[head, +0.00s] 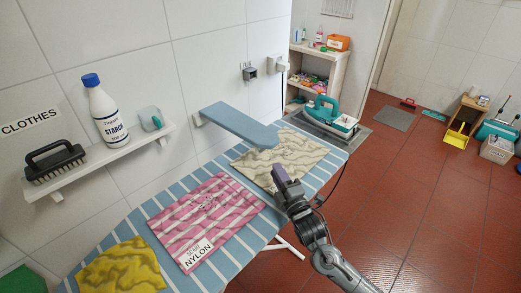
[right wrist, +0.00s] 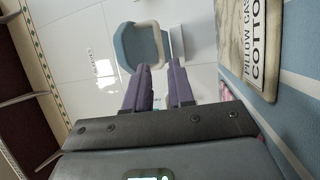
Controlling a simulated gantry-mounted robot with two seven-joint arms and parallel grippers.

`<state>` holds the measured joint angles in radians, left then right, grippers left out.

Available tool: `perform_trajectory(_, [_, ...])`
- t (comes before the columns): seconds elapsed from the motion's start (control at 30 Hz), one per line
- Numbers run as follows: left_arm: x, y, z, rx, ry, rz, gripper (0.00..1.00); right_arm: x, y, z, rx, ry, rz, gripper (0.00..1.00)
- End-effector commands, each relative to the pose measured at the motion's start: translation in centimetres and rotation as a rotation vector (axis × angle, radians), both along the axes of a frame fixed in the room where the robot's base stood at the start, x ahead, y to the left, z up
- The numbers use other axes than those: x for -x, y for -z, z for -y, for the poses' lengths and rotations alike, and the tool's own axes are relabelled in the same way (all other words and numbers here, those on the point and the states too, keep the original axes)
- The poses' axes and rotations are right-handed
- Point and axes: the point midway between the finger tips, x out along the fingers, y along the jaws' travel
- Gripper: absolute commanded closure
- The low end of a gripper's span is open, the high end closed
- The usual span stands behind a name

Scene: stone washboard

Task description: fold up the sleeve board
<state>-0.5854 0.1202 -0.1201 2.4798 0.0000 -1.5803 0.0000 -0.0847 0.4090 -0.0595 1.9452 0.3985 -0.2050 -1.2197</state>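The sleeve board (head: 240,125) is a narrow blue padded board with a rounded tip. It sticks out from the white tiled wall, folded down over the far part of the ironing board. My right gripper (head: 280,175) has purple fingers and is just in front of the sleeve board's tip, apart from it. In the right wrist view, the fingers (right wrist: 160,66) are parted with nothing between them. The sleeve board's blue rounded end with a pale rim (right wrist: 142,48) shows beyond them. My left gripper is in neither view.
The striped ironing board (head: 268,226) carries a beige cloth (head: 290,155), a pink striped cloth (head: 205,215) and a yellow cloth (head: 122,268). A teal iron (head: 322,108) stands at the far end. A wall shelf (head: 105,160) holds a brush and a bottle.

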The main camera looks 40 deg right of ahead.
Motion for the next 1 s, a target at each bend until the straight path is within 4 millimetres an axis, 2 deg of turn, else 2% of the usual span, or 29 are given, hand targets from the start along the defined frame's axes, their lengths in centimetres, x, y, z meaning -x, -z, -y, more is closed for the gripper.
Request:
perform_trajectory(0.6, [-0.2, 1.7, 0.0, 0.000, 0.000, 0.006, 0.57, -8.2, -1.6, 2.1, -0.002, 0.001, 0.005, 0.77])
perform_trajectory(0.8, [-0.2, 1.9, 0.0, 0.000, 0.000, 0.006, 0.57, -9.6, -1.9, 2.4, -0.001, 0.000, 0.003, 0.77])
perform_trajectory(1.0, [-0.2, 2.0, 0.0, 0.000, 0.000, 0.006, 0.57, -10.0, -2.0, 2.5, -0.001, 0.000, 0.002, 0.77])
